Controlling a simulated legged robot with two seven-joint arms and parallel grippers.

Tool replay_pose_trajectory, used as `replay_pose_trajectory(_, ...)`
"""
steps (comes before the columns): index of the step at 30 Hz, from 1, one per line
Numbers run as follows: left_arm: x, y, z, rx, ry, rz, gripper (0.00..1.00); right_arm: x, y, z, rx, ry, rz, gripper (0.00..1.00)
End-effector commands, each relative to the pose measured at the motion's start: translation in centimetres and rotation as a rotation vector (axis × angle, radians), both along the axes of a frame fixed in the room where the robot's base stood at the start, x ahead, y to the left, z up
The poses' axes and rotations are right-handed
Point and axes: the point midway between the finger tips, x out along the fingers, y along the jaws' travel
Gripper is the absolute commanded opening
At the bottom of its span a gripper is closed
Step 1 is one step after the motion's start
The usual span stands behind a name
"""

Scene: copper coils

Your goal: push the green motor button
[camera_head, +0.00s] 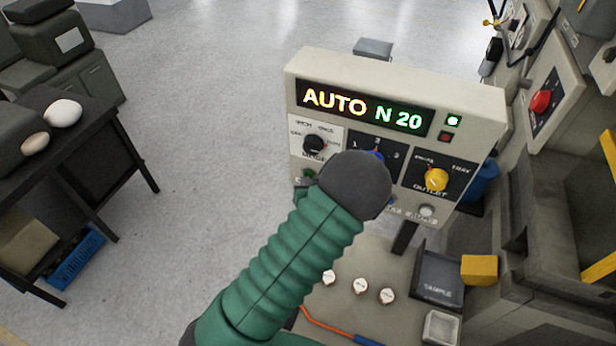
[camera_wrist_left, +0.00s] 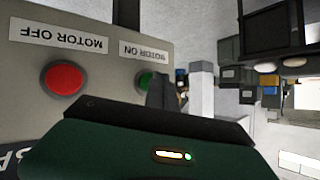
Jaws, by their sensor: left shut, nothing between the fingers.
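The green motor button (camera_wrist_left: 145,80) is under an upside-down "MOTOR ON" label in the left wrist view. A dark finger of my left gripper (camera_wrist_left: 161,92) covers part of it; I cannot tell whether they touch. The red "MOTOR OFF" button (camera_wrist_left: 64,78) is to the left there. In the head view a small green button (camera_head: 309,174) shows at the lower left of the control panel (camera_head: 390,75). My left arm's dark end is in front of the panel, and the fingers are mostly hidden. The left gripper is shut and empty. My right gripper is not seen.
The panel display reads "AUTO N 20", with a yellow outlet knob (camera_head: 437,180) below. White-topped knobs (camera_head: 360,286), a sample tray (camera_head: 440,277) and a yellow block (camera_head: 479,270) are on the surface below. A dark table (camera_head: 110,140) stands left across open floor.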

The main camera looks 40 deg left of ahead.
Motion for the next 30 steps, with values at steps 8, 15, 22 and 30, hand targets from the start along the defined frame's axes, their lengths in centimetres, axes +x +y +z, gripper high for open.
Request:
replay_pose_trajectory(8,-1.4,-0.6,0.1,-0.001,0.0,-0.002,0.0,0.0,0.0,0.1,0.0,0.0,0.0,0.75)
replay_pose_trajectory(15,-1.5,-0.6,0.1,0.0,0.0,-0.001,0.0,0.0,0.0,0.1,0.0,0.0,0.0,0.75)
replay_pose_trajectory(22,-2.8,-1.0,0.0,-0.001,0.002,-0.001,0.0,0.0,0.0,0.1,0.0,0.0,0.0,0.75)
replay_pose_trajectory(30,-5.4,-1.8,0.0,0.0,0.001,0.0,0.0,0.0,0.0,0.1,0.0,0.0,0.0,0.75)
